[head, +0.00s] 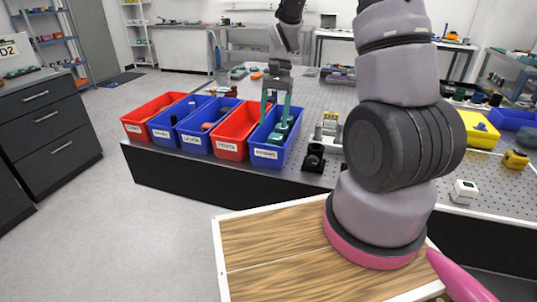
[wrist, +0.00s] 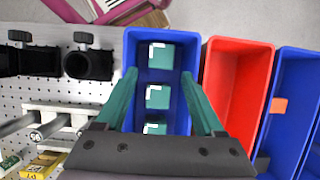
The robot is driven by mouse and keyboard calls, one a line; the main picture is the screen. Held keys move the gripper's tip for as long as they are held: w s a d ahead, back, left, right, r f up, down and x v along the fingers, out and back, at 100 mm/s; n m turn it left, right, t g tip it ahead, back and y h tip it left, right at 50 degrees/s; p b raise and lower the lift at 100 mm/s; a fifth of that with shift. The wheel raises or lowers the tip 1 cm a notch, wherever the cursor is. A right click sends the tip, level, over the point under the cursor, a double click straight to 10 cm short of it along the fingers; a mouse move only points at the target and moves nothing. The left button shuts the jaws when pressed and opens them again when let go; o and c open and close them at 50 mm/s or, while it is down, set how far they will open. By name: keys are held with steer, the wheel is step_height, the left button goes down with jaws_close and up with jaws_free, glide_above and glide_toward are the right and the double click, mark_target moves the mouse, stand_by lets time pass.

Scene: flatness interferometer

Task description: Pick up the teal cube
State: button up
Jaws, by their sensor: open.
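Three teal cubes sit in a row in the rightmost blue bin (head: 268,154). In the wrist view, they are the far cube (wrist: 159,57), the middle cube (wrist: 157,97) and the near cube (wrist: 154,129), which is partly hidden by my gripper's body. Each has a small white label. In the head view, the teal cubes (head: 282,131) are small and partly hidden. My gripper (head: 275,112) points down over this bin, open and empty. In the wrist view, its two teal fingers (wrist: 159,76) stand apart on either side of the cube row.
A red bin (head: 236,129) stands directly beside the blue one, with more blue and red bins beyond it. Black optical mounts (head: 314,158) stand on the perforated table on the bin's other side.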

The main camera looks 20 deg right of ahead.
steer(key=x, duration=1)
steer(key=shift+a+f, duration=0.2)
steer(key=shift+f, duration=0.15)
jaws_close()
